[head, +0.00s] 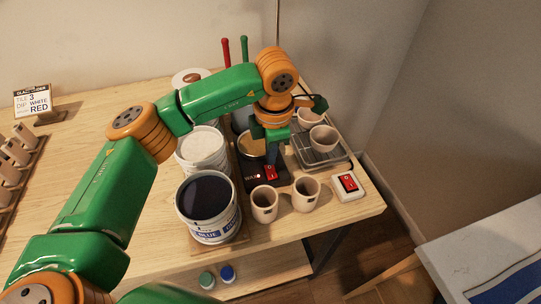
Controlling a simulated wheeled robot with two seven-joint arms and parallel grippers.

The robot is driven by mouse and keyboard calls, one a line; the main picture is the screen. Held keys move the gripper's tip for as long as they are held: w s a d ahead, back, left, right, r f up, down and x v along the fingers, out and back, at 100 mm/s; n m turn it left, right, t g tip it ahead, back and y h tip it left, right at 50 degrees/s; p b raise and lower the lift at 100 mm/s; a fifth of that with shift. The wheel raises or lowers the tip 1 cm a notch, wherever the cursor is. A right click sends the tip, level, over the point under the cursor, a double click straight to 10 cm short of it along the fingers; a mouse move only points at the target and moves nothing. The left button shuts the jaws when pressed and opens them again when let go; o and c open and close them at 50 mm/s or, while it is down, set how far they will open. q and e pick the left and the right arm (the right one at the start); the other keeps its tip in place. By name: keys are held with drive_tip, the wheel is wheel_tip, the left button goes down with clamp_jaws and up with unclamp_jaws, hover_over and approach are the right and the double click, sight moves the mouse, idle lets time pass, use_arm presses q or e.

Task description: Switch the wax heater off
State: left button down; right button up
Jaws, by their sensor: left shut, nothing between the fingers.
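The wax heater (252,178) is a dark box near the table's right front, with a red rocker switch (270,173) on its front panel. A round pot of tan wax (250,146) sits on it, partly hidden by my arm. My left gripper (271,158) points down just behind and above the red switch. It is shut and empty. I cannot tell whether its tips touch the switch. Which way the rocker is tipped is too small to tell. My right gripper is not in view.
A second red switch sits on a white box (347,186) at right. Two beige cups (265,205) (306,193) stand in front of the heater. A blue glaze bucket (210,208) and white bucket (203,150) stand left. A grey tray (338,162) holds cups behind right.

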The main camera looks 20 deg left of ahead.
sight(271, 172)
use_arm(q)
drive_tip(key=shift+w+f, duration=0.1)
drive_tip(key=shift+f, duration=1.15)
